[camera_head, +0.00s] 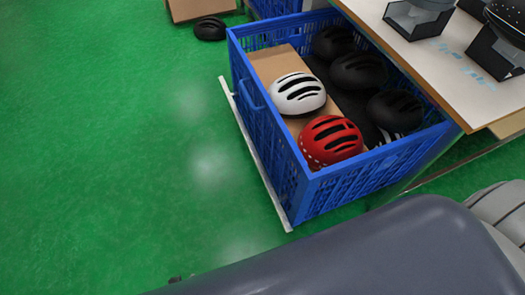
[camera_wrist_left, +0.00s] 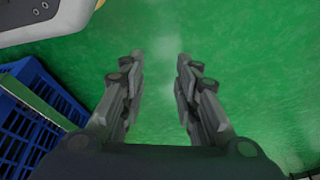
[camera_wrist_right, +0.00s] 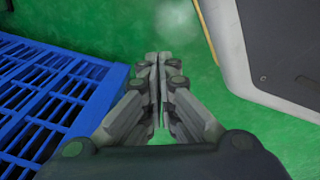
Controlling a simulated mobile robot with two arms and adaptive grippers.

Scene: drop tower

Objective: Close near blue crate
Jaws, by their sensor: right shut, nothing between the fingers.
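The near blue crate (camera_head: 262,112) stands out from under the table on a pale rail, holding a white helmet (camera_head: 297,93), a red helmet (camera_head: 331,141) and several black helmets. Blue crate wall also shows at left in the right wrist view (camera_wrist_right: 50,100) and at lower left in the left wrist view (camera_wrist_left: 35,125). My left gripper (camera_wrist_left: 160,68) is open and empty over green floor; only a small dark bit of it may show at the head view's bottom edge. My right gripper (camera_wrist_right: 157,62) is shut and empty beside the blue wall; it is hidden in the head view.
A table (camera_head: 448,62) with helmets on dark stands (camera_head: 417,18) overhangs the crate's right side. Another blue crate (camera_head: 274,8) and a black helmet on the floor (camera_head: 210,29) are farther back. The green floor at left is clear.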

